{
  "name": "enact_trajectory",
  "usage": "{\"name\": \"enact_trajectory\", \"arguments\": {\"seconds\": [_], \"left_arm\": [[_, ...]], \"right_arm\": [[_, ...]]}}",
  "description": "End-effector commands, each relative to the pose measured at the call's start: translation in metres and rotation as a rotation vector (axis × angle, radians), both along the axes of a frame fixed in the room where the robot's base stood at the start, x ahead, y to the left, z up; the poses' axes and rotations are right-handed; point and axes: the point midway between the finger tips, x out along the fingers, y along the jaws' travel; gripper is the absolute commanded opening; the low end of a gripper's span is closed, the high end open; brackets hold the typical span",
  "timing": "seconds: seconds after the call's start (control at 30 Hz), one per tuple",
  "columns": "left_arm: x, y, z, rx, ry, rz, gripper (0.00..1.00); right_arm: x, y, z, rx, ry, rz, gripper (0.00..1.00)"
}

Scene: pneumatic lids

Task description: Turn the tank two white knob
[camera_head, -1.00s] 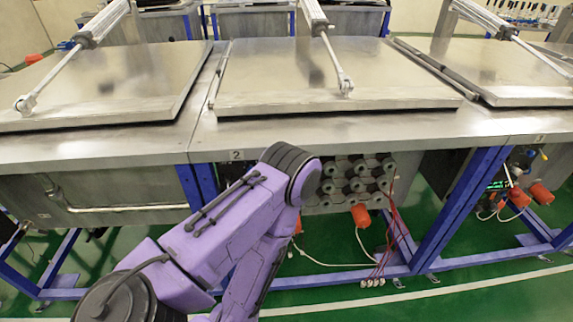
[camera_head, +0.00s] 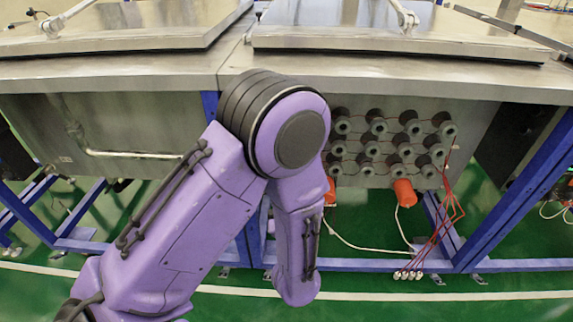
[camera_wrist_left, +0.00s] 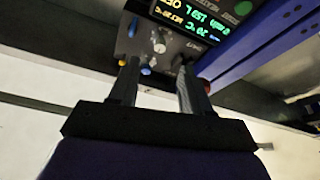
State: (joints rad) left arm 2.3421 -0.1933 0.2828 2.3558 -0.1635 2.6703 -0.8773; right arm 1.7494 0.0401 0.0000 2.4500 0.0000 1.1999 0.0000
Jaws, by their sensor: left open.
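In the left wrist view a dark control panel (camera_wrist_left: 180,44) carries a lit display (camera_wrist_left: 190,15) with green and yellow text. A small white knob (camera_wrist_left: 159,41) sits on the panel below the display. My left gripper (camera_wrist_left: 158,67) is open, its two fingers pointing at the panel on either side of the white knob's line. The knob shows between and beyond the fingertips, and I see no grip on it. In the head view, tank two's metal lid (camera_head: 350,30) is at the top. My purple arm covers the area below the table edge, and its gripper is hidden there.
A blue frame beam (camera_wrist_left: 265,40) runs close on the right. Red cables (camera_head: 450,205) hang right of my arm.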

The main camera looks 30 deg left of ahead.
Motion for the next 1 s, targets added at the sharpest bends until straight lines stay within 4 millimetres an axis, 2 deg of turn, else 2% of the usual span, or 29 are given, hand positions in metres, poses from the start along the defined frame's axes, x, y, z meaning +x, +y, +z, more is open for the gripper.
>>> {"name": "enact_trajectory", "arguments": {"seconds": [0.03, 0.17, 0.4, 0.53, 0.67, 0.9, 0.97, 1.0], "left_arm": [[0.0, 0.001, 0.002, 0.0, -0.024, 0.013, 0.48], [0.011, 0.012, 0.015, -0.003, -0.035, 0.026, 0.48], [0.051, 0.043, 0.034, -0.005, -0.033, 0.024, 0.48], [0.067, 0.055, 0.041, -0.004, -0.031, 0.022, 0.48], [0.074, 0.06, 0.044, -0.001, -0.029, 0.02, 0.48], [0.075, 0.061, 0.044, 0.001, -0.029, 0.018, 0.48], [0.075, 0.06, 0.044, 0.001, -0.029, 0.018, 0.32], [0.075, 0.06, 0.044, 0.0, -0.028, 0.018, 0.19]], "right_arm": [[0.0, 0.0, -0.004, -0.001, -0.001, 0.0, 0.0], [0.0, 0.0, 0.001, -0.001, -0.001, 0.0, 0.0], [0.0, 0.0, 0.006, 0.0, -0.001, 0.0, 0.0], [0.0, 0.0, 0.008, -0.001, -0.001, 0.0, 0.0], [0.0, 0.0, 0.009, -0.001, -0.001, 0.0, 0.0], [0.0, 0.0, 0.008, -0.001, -0.001, 0.0, 0.0], [0.0, 0.0, 0.008, -0.001, -0.001, 0.0, 0.0], [0.0, 0.0, 0.008, -0.001, -0.001, 0.0, 0.0]]}}
